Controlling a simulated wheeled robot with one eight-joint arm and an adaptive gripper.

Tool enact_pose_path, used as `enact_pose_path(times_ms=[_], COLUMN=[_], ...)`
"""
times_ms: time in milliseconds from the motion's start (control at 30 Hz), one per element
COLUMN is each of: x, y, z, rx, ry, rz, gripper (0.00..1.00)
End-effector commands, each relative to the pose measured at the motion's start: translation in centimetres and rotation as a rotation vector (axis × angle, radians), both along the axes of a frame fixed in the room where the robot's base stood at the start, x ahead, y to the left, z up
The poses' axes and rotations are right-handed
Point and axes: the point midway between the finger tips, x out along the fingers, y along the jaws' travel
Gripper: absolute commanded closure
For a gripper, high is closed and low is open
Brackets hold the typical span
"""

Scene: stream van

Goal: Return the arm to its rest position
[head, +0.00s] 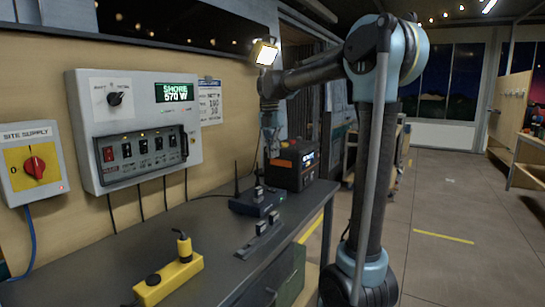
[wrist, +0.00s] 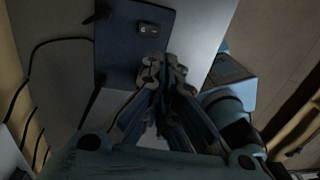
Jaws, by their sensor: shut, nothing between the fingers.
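My gripper (head: 273,152) hangs pointing down from the end of my raised arm, above the back part of the grey bench. In the wrist view my gripper (wrist: 164,66) has its fingertips together with nothing between them. A dark blue router box with antennas (head: 245,207) lies on the bench below; it also shows under the fingers in the wrist view (wrist: 120,58). The gripper looks apart from it, though the exact height is hard to tell. My arm bends over from the column at the right, with its forearm reaching left.
A black power unit (head: 293,165) stands behind the gripper. A wall control panel (head: 132,128), a switch box (head: 33,163) and a lit lamp (head: 265,53) are to the left and above. A yellow socket block (head: 168,281) lies in front on the bench (head: 215,240). Open floor (head: 440,205) is at right.

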Motion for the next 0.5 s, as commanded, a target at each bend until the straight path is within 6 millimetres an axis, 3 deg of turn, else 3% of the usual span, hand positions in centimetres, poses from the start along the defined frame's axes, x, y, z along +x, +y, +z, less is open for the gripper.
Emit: enact_pose_path(times_ms=[267, 500], x=[-0.5, -4.8], y=[-0.5, -4.8], z=[-0.2, -1.7], rx=[0.001, 0.011], ry=[-0.005, -0.049], rz=[-0.038, -0.375], gripper=[1.00, 1.00])
